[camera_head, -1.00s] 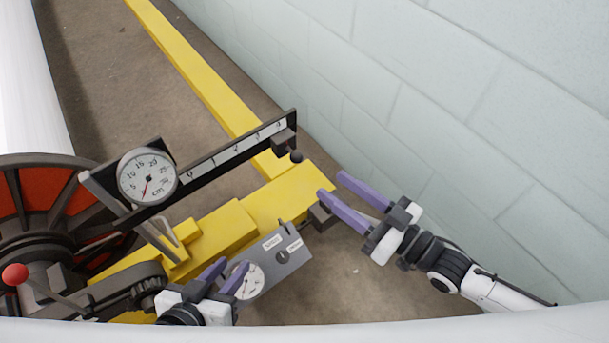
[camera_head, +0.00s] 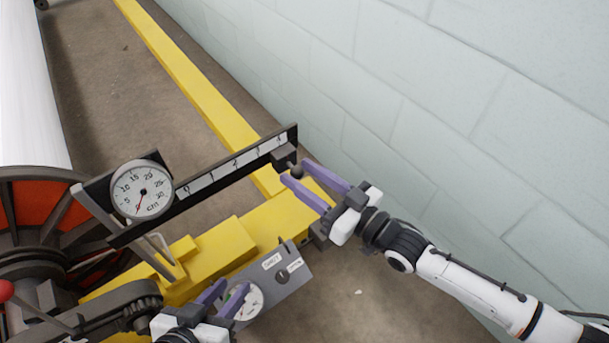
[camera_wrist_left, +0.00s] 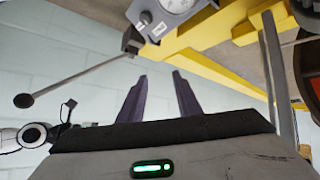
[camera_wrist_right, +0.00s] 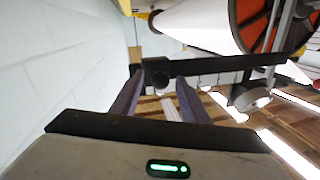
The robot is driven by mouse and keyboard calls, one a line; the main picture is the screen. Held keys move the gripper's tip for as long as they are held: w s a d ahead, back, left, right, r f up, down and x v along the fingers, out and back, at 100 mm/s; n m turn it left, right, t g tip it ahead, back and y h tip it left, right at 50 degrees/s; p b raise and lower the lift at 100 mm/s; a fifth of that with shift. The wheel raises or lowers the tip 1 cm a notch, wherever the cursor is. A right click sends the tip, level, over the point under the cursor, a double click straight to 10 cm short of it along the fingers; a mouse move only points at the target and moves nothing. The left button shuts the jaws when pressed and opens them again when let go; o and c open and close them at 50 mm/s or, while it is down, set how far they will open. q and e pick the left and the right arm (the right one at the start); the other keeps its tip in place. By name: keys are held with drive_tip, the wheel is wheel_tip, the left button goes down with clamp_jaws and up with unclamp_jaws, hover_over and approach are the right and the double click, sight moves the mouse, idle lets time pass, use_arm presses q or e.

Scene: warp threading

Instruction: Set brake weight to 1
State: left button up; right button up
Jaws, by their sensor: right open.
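The brake weight (camera_head: 284,156) is a dark block with a round knob (camera_head: 297,172). It sits near the far right end of the numbered scale bar (camera_head: 222,175), by the highest mark. My right gripper (camera_head: 294,171) is open, with its purple fingers either side of the knob. In the right wrist view the knob (camera_wrist_right: 160,78) shows between the fingertips with a gap to each. My left gripper (camera_head: 232,287) is open and empty, low in the head view in front of a small dial. Its fingers stand apart in the left wrist view (camera_wrist_left: 160,80).
A round cm gauge (camera_head: 142,190) stands at the bar's left end. A grey panel (camera_head: 280,275) with labels and a small dial is below. A yellow beam (camera_head: 190,75) runs along the floor. A pale block wall (camera_head: 440,100) is close on the right. A red-and-black wheel (camera_head: 35,215) is left.

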use_arm(q)
drive_tip(key=shift+r, duration=0.1)
use_arm(e)
clamp_jaws()
drive_tip(key=shift+s+a, duration=0.15)
drive_tip(key=shift+a, duration=0.05)
use_arm(q)
drive_tip(key=shift+w+a+r+m+g+p, duration=0.15)
drive_tip(key=shift+r+p, duration=0.3)
drive_tip(key=shift+p, duration=0.75)
drive_tip(key=shift+a+r+m+g+p, duration=0.2)
drive_tip(key=shift+r+p, duration=0.2)
drive_tip(key=shift+p, duration=0.75)
use_arm(e)
drive_tip(key=s+a, duration=0.8)
drive_tip(key=a, duration=0.3)
drive_tip(key=shift+s+a, duration=0.3)
drive_tip(key=shift+a, duration=0.1)
unclamp_jaws()
